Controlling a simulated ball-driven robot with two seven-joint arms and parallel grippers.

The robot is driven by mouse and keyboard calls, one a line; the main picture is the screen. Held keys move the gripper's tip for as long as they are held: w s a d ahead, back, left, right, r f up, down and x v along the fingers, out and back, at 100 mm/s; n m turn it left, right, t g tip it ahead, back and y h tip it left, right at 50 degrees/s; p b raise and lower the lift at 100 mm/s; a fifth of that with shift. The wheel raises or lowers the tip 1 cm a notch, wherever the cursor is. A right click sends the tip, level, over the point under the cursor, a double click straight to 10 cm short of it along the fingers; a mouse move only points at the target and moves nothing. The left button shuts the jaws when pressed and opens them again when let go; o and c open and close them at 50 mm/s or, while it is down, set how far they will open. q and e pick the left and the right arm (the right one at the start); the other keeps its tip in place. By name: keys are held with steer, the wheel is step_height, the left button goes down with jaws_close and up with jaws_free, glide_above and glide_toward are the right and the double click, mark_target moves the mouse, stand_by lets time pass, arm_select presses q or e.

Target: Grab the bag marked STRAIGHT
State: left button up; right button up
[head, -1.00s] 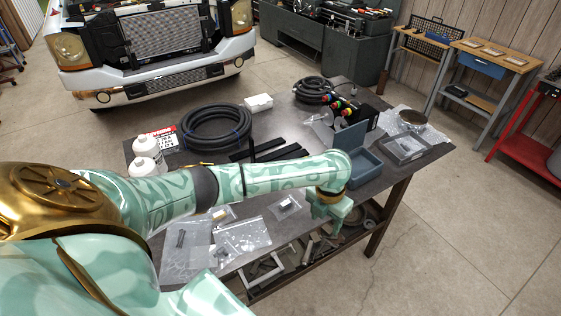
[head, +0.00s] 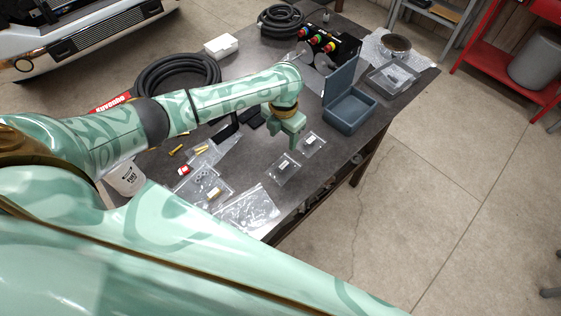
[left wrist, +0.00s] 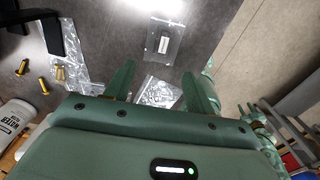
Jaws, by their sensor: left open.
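Several clear bags lie flat on the dark table. One small bag with a dark part and pale label (head: 312,143) lies near the blue-grey box, and a similar bag (head: 284,168) lies to its left. A bag with brass and small parts (head: 207,190) and a large clear bag (head: 250,207) lie nearer the left. No marking is legible. My left gripper (head: 291,143) is open and empty above the table, beside the two small bags. In the left wrist view, a labelled bag (left wrist: 166,42) lies beyond its fingertips (left wrist: 157,80), and another bag shows between the fingers. A green arm part shows at right.
An open blue-grey box (head: 348,110) stands right of the gripper, and a grey tray (head: 391,78) lies beyond. The table's front edge is close to the bags.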

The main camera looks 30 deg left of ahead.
arm_select(q)
steer(key=b, duration=0.2)
glide_above(284, 165)
steer(key=f, duration=0.5)
steer(key=a+f, duration=0.1)
steer(key=f, duration=0.1)
steer(key=shift+w+f, duration=0.25)
steer(key=shift+f, duration=0.1)
steer(key=f, duration=0.3)
steer(key=d+f, duration=0.1)
steer(key=f, duration=0.1)
steer(key=shift+s, duration=0.25)
steer(key=shift+f+b, duration=0.3)
steer(key=shift+f, duration=0.05)
steer(key=c, duration=1)
